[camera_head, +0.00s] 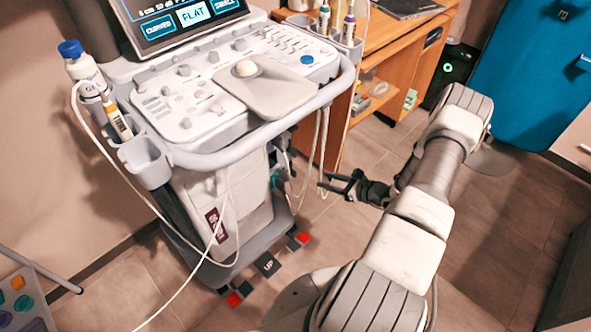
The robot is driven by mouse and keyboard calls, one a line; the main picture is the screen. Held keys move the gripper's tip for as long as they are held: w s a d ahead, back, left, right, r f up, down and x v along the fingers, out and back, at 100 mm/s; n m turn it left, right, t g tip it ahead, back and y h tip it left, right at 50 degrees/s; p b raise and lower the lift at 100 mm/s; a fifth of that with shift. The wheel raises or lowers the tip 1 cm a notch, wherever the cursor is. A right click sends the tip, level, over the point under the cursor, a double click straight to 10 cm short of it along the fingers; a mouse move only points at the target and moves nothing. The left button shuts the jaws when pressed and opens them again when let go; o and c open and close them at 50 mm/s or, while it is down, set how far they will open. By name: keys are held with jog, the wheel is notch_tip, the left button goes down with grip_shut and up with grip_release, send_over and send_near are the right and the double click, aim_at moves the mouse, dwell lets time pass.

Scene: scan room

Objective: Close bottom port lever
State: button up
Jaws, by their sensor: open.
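The ultrasound machine (222,200) stands at the left centre, with its ports (279,168) on the right side of its column, under the control panel. The ports show as small dark, teal and purple parts. They are partly hidden by the panel edge and hanging cables, so I cannot make out the bottom lever or its position. My gripper (325,181) is open and empty, to the right of the ports. It points left towards them, with a visible gap between.
White cables (319,150) hang between the ports and my gripper. A wooden desk (385,50) stands behind. Floor pedals (267,264) lie at the machine's base. A blue bin (530,75) is at the back right. Tiled floor is free around my arm.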

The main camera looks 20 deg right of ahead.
notch_tip(320, 180, down, 4)
jog(key=m+t+h, duration=0.1)
jog(key=m+h, duration=0.1)
jog(key=m, duration=0.1)
jog(key=b, duration=0.6)
send_near(292, 169)
jog(key=f+x, duration=0.1)
jog(key=x, duration=0.6)
jog(key=shift+f, duration=0.25)
jog(key=shift+w+a, duration=0.1)
jog(key=shift+c, duration=0.3)
grip_shut()
